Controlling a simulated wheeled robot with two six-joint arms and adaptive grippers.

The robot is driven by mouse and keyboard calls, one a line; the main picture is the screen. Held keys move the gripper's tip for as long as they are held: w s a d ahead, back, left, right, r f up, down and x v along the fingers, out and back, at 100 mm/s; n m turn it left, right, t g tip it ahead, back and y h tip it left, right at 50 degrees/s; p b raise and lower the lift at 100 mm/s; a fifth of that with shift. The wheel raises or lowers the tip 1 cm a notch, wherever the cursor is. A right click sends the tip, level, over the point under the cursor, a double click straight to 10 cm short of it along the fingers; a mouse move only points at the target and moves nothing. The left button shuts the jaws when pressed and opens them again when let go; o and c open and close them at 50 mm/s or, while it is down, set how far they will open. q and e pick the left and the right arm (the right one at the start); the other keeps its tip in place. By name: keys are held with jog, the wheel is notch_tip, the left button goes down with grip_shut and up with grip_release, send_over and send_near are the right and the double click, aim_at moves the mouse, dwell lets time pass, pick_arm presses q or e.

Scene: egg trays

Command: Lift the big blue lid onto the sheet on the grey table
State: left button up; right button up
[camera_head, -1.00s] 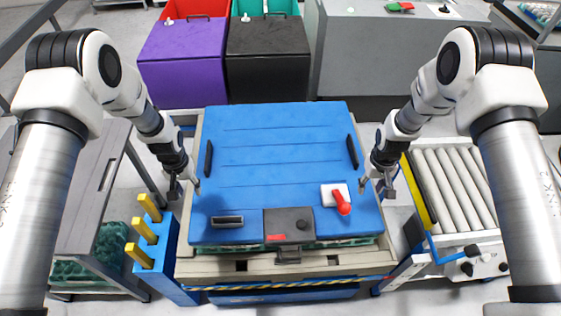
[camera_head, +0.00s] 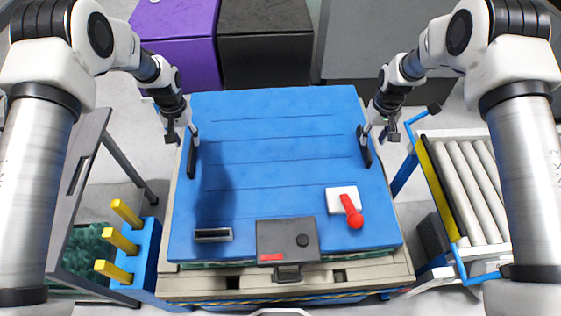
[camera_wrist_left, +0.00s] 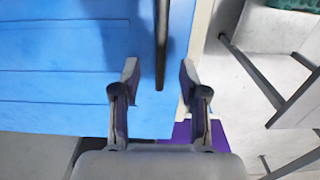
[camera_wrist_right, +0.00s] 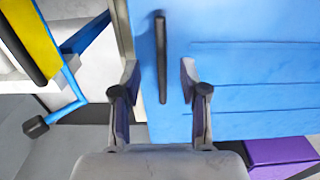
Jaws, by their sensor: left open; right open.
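The big blue lid (camera_head: 280,150) lies flat on top of a beige crate (camera_head: 190,284). It has a black bar handle on its left edge (camera_head: 192,158) and another on its right edge (camera_head: 365,146). My left gripper (camera_head: 184,138) is open at the left handle; in the left wrist view the handle (camera_wrist_left: 161,50) runs up between the fingers (camera_wrist_left: 158,75). My right gripper (camera_head: 374,135) is open at the right handle; in the right wrist view the handle (camera_wrist_right: 161,60) lies between the fingers (camera_wrist_right: 160,78). The sheet is not clearly seen.
A grey table (camera_head: 72,180) stands at the left beside a blue post with yellow pegs (camera_head: 122,242). A roller conveyor (camera_head: 470,190) is at the right. Purple (camera_head: 180,40) and black (camera_head: 265,45) bins stand behind the lid. A red lever (camera_head: 351,211) sits on the lid.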

aim_at(190, 151)
pick_arm(q)
jog(key=shift+s+a+f, duration=0.1)
jog(key=shift+s, duration=0.05)
pick_arm(e)
jog(key=shift+s+a, duration=0.15)
pick_arm(q)
notch_tip(190, 151, down, 6)
jog(key=shift+f, duration=0.15)
pick_arm(e)
notch_tip(190, 151, down, 6)
jog(key=shift+f, duration=0.2)
pick_arm(q)
jog(key=shift+f, duration=0.5)
pick_arm(e)
jog(key=shift+f, duration=0.5)
pick_arm(q)
grip_shut()
pick_arm(e)
grip_shut()
pick_arm(q)
jog(key=shift+r, duration=0.1)
